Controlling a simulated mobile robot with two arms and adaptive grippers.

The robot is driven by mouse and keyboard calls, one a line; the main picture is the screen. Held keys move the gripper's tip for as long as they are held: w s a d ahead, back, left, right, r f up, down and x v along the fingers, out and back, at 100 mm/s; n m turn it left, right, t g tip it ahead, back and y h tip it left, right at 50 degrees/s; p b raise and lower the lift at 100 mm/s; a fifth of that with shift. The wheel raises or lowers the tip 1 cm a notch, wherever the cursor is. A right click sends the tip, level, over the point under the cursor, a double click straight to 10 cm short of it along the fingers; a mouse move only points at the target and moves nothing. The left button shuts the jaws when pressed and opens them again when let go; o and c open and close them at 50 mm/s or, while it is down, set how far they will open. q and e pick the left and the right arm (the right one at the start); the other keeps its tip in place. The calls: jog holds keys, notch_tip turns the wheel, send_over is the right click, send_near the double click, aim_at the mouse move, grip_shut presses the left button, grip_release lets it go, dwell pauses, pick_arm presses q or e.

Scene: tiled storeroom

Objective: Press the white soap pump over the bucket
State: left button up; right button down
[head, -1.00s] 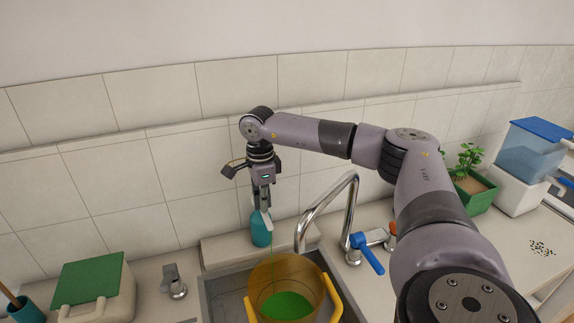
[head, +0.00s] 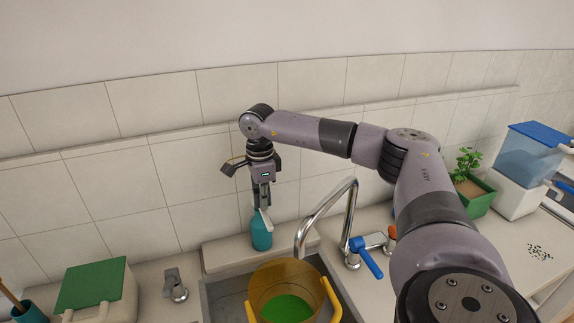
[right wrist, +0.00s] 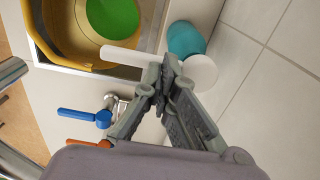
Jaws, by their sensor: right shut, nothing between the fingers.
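The teal soap bottle (head: 261,236) with its white soap pump (head: 266,216) stands behind the sink, against the wall. In the right wrist view the white pump head (right wrist: 201,73) and its long spout (right wrist: 122,55) show, with the teal bottle (right wrist: 186,40) under them. The spout reaches over the yellow bucket (head: 253,290), which holds green liquid (head: 287,308). My right gripper (head: 262,206) is shut and empty, pointing down right at the pump head; its fingertips (right wrist: 170,77) overlap the pump in view, so exact contact is unclear. My left gripper is not in view.
The bucket sits in the sink (head: 212,302). The curved tap (head: 322,206) and its blue lever (head: 367,262) stand right of the bottle. A green-lidded box (head: 92,285) and a grey fitting (head: 174,285) are at left. A potted plant (head: 478,190) stands at right.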

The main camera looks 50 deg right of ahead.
notch_tip(320, 180, up, 6)
jog(key=p, duration=0.3)
jog(key=shift+f+p, duration=0.15)
jog(key=shift+p, duration=0.15)
jog(key=shift+a+f, duration=0.1)
jog(key=shift+f, duration=0.05)
